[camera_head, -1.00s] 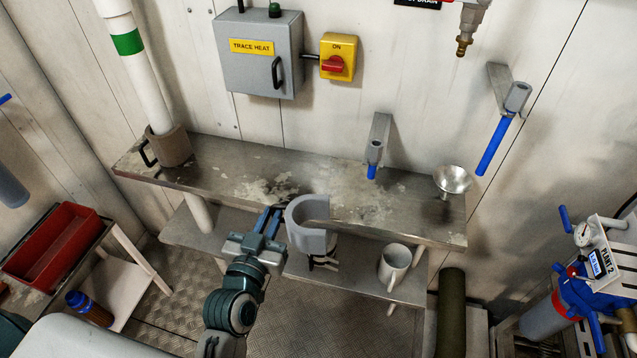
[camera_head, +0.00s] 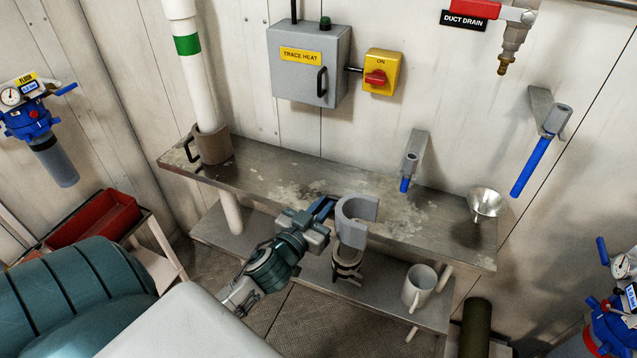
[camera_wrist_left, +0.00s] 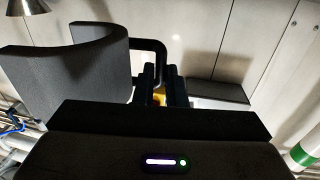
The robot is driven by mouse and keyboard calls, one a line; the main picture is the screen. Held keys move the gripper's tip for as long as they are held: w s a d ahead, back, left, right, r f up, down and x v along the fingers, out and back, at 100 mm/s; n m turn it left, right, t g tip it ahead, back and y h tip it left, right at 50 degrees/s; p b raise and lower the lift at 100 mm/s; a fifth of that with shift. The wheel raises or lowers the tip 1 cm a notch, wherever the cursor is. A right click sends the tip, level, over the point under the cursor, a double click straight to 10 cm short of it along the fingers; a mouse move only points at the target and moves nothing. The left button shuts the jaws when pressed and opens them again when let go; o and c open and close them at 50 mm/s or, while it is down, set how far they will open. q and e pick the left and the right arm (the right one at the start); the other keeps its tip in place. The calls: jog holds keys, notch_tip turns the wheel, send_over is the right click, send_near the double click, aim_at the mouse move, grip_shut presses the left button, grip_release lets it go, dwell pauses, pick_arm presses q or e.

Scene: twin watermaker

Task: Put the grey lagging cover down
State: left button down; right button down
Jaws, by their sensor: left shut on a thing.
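The grey lagging cover (camera_head: 357,218) is an open, curved half shell. My left gripper (camera_head: 325,210) is shut on its black handle, at the cover's left side. The cover looks upright, over the front edge of the steel shelf (camera_head: 270,188); I cannot tell its height above it. In the left wrist view the cover (camera_wrist_left: 65,78) fills the left, its handle (camera_wrist_left: 150,48) running to the closed fingers (camera_wrist_left: 160,88). My right gripper is in neither current view.
A brown-grey cover (camera_head: 213,146) with a black handle surrounds the white pipe's foot at the shelf's left. A blue-tipped bracket (camera_head: 411,162) is behind. A mug (camera_head: 419,285) is on the lower shelf. Worn upper-shelf surface is clear between.

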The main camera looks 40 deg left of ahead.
pick_arm(q)
jog(key=w+a+p, duration=0.1)
jog(key=w+a, duration=0.1)
jog(key=w, duration=0.1)
jog(key=w+a+p, duration=0.1)
jog(key=w+a, duration=0.1)
jog(key=w, duration=0.2)
jog(key=w+a+f+p, duration=0.1)
jog(key=w+a, duration=0.2)
jog(key=shift+w, duration=0.35)
jog(key=shift+w+a+p, duration=0.25)
jog(key=shift+w+p, duration=0.05)
jog(key=shift+w+f, duration=0.1)
jog(key=shift+f, duration=0.15)
notch_tip(320, 180, down, 2)
jog(key=shift+f+b, duration=0.15)
jog(key=shift+b, duration=0.55)
jog(key=shift+f, duration=0.55)
